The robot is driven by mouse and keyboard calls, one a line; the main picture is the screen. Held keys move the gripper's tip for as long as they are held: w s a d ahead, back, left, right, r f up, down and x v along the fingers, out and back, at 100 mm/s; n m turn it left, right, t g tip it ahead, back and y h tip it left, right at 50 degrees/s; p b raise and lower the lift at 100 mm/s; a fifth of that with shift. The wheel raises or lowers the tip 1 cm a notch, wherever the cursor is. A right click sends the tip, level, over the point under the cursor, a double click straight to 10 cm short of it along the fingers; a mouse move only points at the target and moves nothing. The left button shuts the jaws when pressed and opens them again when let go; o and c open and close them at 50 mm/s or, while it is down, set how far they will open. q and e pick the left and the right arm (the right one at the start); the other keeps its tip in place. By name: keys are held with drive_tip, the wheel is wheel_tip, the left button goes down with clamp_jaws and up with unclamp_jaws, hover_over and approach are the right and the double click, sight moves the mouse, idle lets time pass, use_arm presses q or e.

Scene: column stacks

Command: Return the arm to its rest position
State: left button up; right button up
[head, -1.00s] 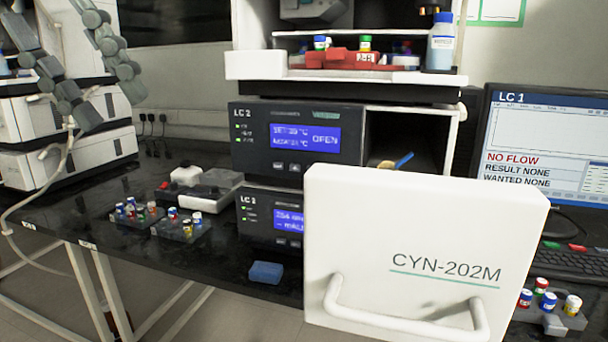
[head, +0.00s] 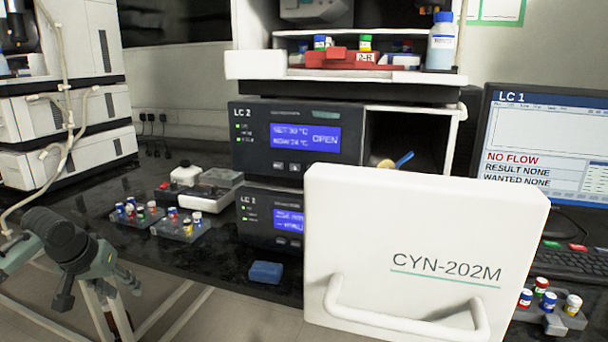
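My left arm comes in low at the left edge of the head view. My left gripper (head: 98,294) hangs in front of the bench's left front edge, over the bench legs and floor. Its fingers are spread apart and nothing shows between them. No object is near it or touching it. My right gripper is not in view.
The black bench (head: 215,262) holds vial racks (head: 182,226) and a blue block (head: 266,271). The white CYN-202M door (head: 425,235) stands open, jutting forward. The LC 2 unit (head: 297,137) reads OPEN. White stacked modules (head: 65,150) stand left; a monitor (head: 540,145) stands right.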

use_arm(q)
drive_tip(key=s+a+f+m+y, duration=0.1)
drive_tip(key=s+a+f+y, duration=0.1)
drive_tip(key=s+a+f, duration=0.35)
drive_tip(key=s+a+f+m+y, duration=0.25)
drive_tip(key=a+f, duration=0.35)
drive_tip(key=f, duration=0.3)
drive_tip(key=s+a+f+m+g+y, duration=0.1)
drive_tip(key=s+a+f+m+y, duration=0.15)
drive_tip(key=s+a+f, duration=0.4)
drive_tip(key=s+a+f+m+y, duration=0.1)
drive_tip(key=s+a+f+m, duration=0.25)
drive_tip(key=s, duration=0.55)
drive_tip(key=s+d+f+n+h, duration=0.2)
drive_tip(key=d+f, duration=0.3)
drive_tip(key=d, duration=0.6)
drive_tip(key=s+d+f+n+g+h, duration=0.1)
drive_tip(key=d+f, duration=0.4)
drive_tip(key=d, duration=0.5)
drive_tip(key=s+d+f+n+h, duration=0.3)
drive_tip(key=s+d+f, duration=0.1)
drive_tip(key=d, duration=0.7)
drive_tip(key=shift+s+d+f+g+h, duration=0.35)
drive_tip(key=shift+f+g+h, duration=0.05)
drive_tip(key=shift+a, duration=0.15)
